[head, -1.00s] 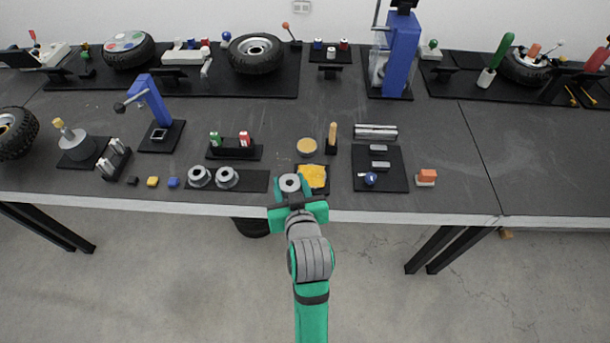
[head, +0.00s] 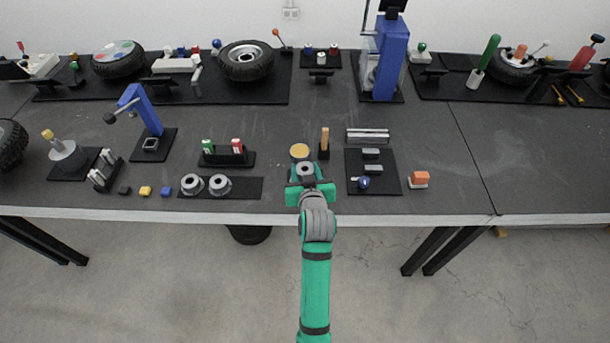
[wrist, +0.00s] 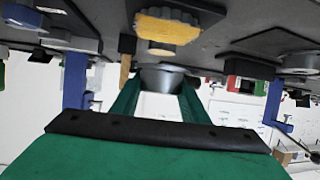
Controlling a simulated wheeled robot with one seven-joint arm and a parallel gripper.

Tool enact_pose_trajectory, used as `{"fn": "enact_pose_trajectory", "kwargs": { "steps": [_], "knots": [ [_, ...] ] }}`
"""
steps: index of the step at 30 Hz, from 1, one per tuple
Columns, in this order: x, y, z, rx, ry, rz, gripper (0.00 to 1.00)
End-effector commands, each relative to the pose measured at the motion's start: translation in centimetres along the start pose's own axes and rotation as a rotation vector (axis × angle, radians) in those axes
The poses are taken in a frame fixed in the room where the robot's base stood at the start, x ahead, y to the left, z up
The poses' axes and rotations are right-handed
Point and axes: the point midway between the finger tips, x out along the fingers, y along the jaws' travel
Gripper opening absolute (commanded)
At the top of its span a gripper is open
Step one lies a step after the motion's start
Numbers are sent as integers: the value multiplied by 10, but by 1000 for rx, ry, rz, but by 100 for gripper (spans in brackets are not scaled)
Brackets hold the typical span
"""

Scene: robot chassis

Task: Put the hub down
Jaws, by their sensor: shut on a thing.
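The hub (head: 306,170) is a grey ring-shaped piece held between the green fingers of my gripper (head: 309,178). In the wrist view, whose picture is upside down, the hub (wrist: 164,78) shows at the fingertips, with a finger on each side. It appears raised above the table, though the exact height cannot be told. Two similar grey hubs (head: 206,185) sit on a black mat to the left. In the head view my gripper hides the spot where a yellow piece lay. A yellow piece (wrist: 167,27) shows close to the hub in the wrist view.
A round tan disc (head: 300,151) and an upright wooden-handled piece (head: 324,140) stand just behind my gripper. Bare table (head: 460,190) is free farther right.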

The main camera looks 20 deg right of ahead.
Motion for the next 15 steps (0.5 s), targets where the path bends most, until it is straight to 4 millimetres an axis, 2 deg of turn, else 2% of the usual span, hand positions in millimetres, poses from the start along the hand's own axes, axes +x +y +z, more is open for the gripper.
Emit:
{"fn": "enact_pose_trajectory", "kwargs": {
  "steps": [3,10,15],
  "knots": [
    [13,1,6,0,2,0,9],
    [25,2,13,-1,1,0,9],
    [34,2,35,0,-1,1,9]
  ]
}}
